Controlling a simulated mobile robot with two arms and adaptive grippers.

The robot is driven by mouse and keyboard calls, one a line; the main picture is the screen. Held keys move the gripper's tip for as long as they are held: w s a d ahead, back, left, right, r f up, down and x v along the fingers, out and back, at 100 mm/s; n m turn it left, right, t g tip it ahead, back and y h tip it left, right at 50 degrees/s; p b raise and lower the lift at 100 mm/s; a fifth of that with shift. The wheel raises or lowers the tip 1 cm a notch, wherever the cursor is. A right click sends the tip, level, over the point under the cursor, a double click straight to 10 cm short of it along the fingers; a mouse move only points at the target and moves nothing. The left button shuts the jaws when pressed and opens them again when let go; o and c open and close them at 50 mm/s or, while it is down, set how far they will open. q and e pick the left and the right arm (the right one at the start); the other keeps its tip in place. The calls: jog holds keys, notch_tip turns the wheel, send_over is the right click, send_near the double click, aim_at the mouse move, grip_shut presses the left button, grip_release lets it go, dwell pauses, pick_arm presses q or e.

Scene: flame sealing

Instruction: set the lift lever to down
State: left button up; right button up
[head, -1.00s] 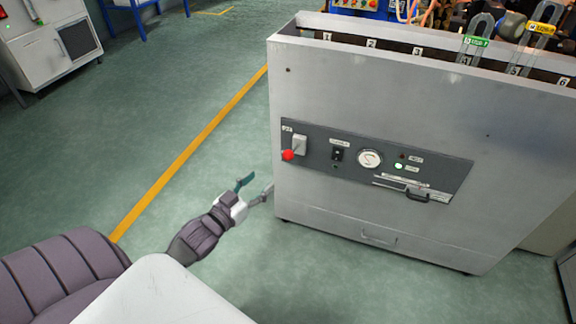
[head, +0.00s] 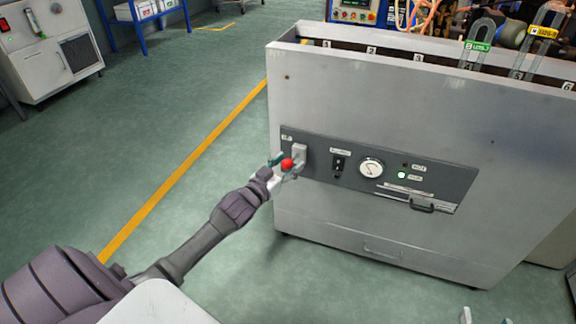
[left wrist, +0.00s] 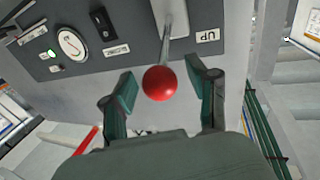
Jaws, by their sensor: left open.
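The lift lever has a red ball knob (head: 287,164) on a thin rod and a pale mounting plate (head: 299,153), at the left end of the dark control panel. In the left wrist view the red knob (left wrist: 160,83) stands out toward the camera, beside a label reading UP (left wrist: 208,36). Whether the lever is set up or down I cannot tell. My left gripper (head: 283,168) is open, with its green-padded fingers on either side of the knob; contact is not clear. Two small pale tips at the bottom edge of the head view may be my right gripper (head: 484,318).
The panel (head: 320,172) also carries a black switch (head: 338,164), a round gauge (head: 371,168), a lit green lamp (head: 402,175) and a handle (head: 421,206). It is on a large grey tank (head: 400,100) with numbered slots. Open floor lies to the left.

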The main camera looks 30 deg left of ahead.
pick_arm(q)
jog(key=shift+w, duration=0.1)
grip_shut()
dwell(0.3)
